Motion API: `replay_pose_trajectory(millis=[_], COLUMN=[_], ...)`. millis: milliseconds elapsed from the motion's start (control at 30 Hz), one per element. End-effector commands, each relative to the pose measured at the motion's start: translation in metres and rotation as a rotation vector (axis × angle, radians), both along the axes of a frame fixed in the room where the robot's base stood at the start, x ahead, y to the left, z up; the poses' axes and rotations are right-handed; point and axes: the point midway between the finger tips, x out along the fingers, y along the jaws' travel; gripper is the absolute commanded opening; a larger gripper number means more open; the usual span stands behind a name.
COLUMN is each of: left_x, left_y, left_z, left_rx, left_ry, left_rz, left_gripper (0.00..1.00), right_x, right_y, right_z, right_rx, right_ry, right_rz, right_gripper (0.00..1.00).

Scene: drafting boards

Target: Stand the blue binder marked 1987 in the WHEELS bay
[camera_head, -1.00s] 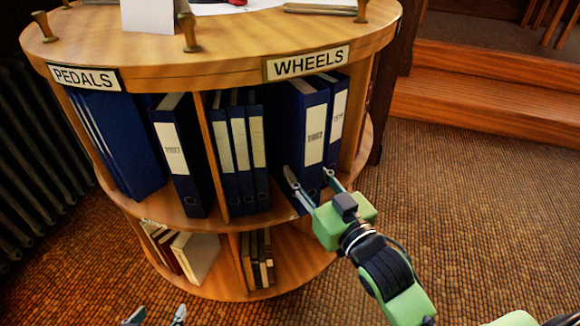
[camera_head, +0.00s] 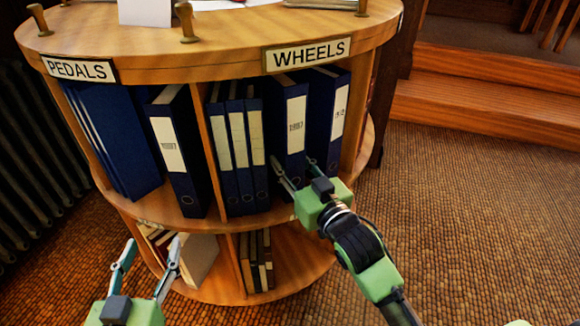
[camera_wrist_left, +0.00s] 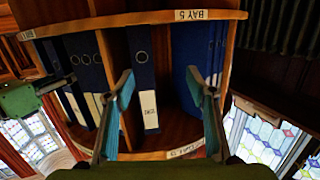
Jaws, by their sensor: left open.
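A blue binder (camera_head: 295,125) with a white label that looks like 1987 stands nearly upright in the WHEELS bay, under the WHEELS sign (camera_head: 307,55). My right gripper (camera_head: 292,165) has one finger on each side of its lower spine and looks shut on it. Another blue binder (camera_head: 170,145), its label unclear, leans slightly in the PEDALS bay, left of the divider. My left gripper (camera_head: 147,255) is open and empty, low in front of the shelf. In the left wrist view, upside down, a labelled blue binder (camera_wrist_left: 142,75) shows beyond its fingers (camera_wrist_left: 163,85).
Another blue binder (camera_head: 340,115) stands right of the one in the WHEELS bay, and several slim ones (camera_head: 240,140) stand to its left. A wooden divider (camera_head: 212,160) separates the bays. The lower shelf (camera_head: 290,280) holds books. Wooden steps (camera_head: 480,100) rise at right; carpet is clear.

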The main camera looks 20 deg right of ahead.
Motion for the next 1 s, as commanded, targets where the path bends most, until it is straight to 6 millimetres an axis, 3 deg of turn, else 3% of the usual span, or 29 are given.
replay_pose_trajectory(millis=[167, 533, 567, 1000], left_x=[0.002, 0.003, 0.003, 0.002], left_y=[-0.003, -0.003, -0.003, -0.003], left_z=[0.014, 0.016, 0.016, 0.015], left_rx=[-0.016, -0.018, -0.018, -0.016], left_ry=[-0.063, -0.072, -0.073, -0.059], left_rz=[-0.004, -0.004, -0.004, -0.005], left_gripper=[0.51, 0.51, 0.51, 0.51], right_x=[0.0, 0.0, 0.0, -0.004], right_y=[0.0, 0.0, 0.0, -0.001], right_z=[-0.002, -0.004, -0.007, -0.004], right_rx=[0.002, 0.001, 0.001, 0.001], right_ry=[-0.009, -0.008, -0.001, 0.0], right_rz=[0.001, 0.001, 0.0, 0.0], right_gripper=[0.0, 0.0, 0.41, 0.41])
